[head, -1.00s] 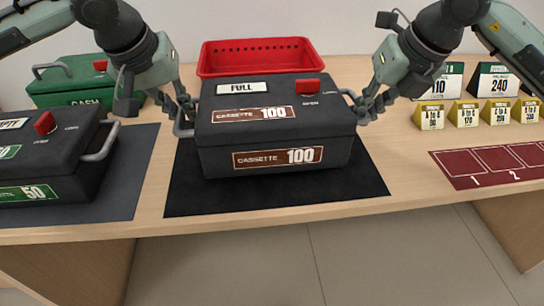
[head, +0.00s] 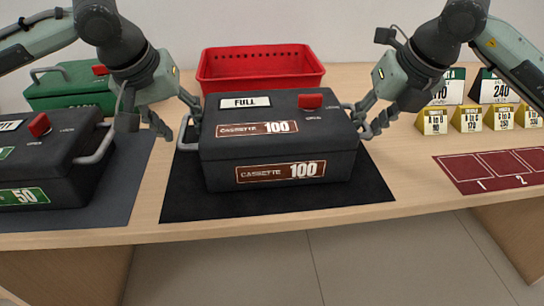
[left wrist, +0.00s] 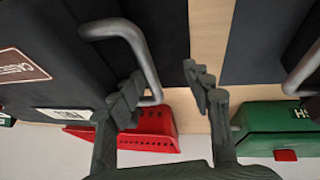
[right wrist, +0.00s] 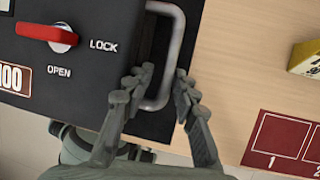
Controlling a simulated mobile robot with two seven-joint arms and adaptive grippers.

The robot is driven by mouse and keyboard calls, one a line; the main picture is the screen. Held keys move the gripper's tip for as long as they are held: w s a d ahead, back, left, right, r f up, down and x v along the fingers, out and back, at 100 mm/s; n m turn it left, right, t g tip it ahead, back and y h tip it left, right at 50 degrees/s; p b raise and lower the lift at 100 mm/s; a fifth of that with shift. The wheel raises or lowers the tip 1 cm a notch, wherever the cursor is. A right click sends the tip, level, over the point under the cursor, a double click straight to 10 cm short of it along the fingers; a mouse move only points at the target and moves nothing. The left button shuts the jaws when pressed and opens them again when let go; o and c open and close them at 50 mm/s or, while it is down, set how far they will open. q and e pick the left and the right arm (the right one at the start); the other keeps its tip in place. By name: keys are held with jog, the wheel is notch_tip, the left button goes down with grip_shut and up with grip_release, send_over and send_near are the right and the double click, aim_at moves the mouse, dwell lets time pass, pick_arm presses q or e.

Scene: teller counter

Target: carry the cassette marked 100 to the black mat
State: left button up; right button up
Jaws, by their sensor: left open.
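The cassette marked 100 (head: 355,172) is a black box with brown labels, a FULL tag and a red knob. It sits upright on the black mat (head: 190,205); it also shows in the left wrist view (left wrist: 60,65) and right wrist view (right wrist: 95,15). My left gripper (head: 176,118) is open at its left handle; in the left wrist view the handle (left wrist: 143,55) lies between the spread fingers, nearer one. My right gripper (right wrist: 160,80) is at the right handle (right wrist: 178,40), fingers apart on either side of the bar.
Another black cassette marked 50 (head: 75,180) stands on a grey mat (head: 120,205) at left. A green cash box (head: 60,95) and a red basket (head: 262,70) are behind. Small yellow signs (head: 468,118) and a maroon numbered mat (head: 490,170) lie to the right.

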pick_arm(q)
jog(key=shift+o, duration=0.3)
jog(key=shift+d, duration=0.2)
jog(key=shift+r, duration=0.1)
jog(key=v, duration=0.8)
jog(key=shift+a, duration=0.15)
pick_arm(e)
jog(key=o, duration=0.8)
jog(key=shift+c, duration=0.2)
jog(key=shift+r, duration=0.1)
jog(key=v, duration=1.1)
jog(key=shift+s+d+r, duration=0.2)
jog(key=shift+r, duration=0.1)
